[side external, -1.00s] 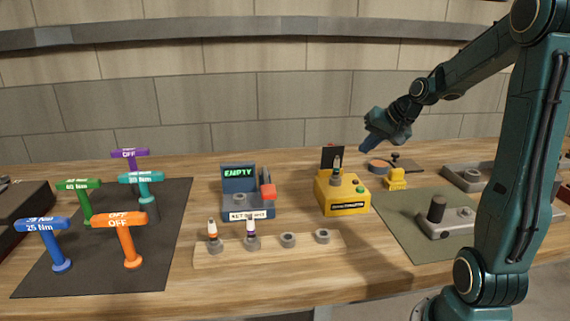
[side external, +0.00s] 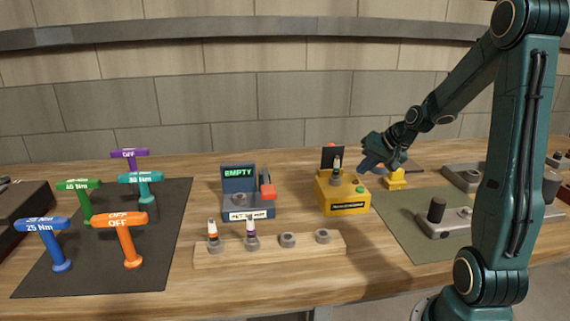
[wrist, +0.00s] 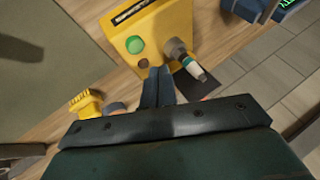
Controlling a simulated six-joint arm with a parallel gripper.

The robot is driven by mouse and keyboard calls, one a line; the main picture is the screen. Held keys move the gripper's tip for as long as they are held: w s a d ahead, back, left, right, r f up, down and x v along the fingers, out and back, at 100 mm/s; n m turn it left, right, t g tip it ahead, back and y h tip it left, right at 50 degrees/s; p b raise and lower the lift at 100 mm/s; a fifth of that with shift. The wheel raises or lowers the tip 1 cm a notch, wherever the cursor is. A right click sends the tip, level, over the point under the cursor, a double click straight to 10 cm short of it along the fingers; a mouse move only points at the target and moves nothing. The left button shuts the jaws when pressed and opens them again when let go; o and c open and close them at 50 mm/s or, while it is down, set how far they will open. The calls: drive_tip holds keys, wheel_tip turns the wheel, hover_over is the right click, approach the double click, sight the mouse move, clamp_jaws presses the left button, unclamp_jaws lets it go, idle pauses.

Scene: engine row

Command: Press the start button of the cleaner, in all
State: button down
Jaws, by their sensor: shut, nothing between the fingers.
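The cleaner is probably the yellow box (side external: 343,203), right of the table's middle, with a label on its front and a dark upright panel (side external: 329,157) at its back. A spark plug (side external: 337,172) stands in its top socket; it also shows in the wrist view (wrist: 186,60). A green button (wrist: 134,44) and a smaller dark reddish dot (wrist: 143,63) sit on its top. My gripper (side external: 366,165) is shut and empty, just above the box's right back side. In the wrist view its closed fingertips (wrist: 157,72) lie beside the dot, apart from the green button.
A blue tester (side external: 245,193) reading EMPTY stands left of the box. A wooden rack (side external: 270,254) with two plugs lies in front. A small yellow object (side external: 396,180) stands close on the right. Coloured T-handles (side external: 120,222) stand on the left mat.

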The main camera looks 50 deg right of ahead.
sight(363, 188)
drive_tip(key=shift+f, duration=1.3)
drive_tip(key=shift+f, duration=0.9)
idle(2.4)
drive_tip(key=shift+r, duration=0.9)
drive_tip(key=shift+r, duration=0.1)
drive_tip(key=shift+r, duration=2.4)
drive_tip(key=shift+a, duration=0.1)
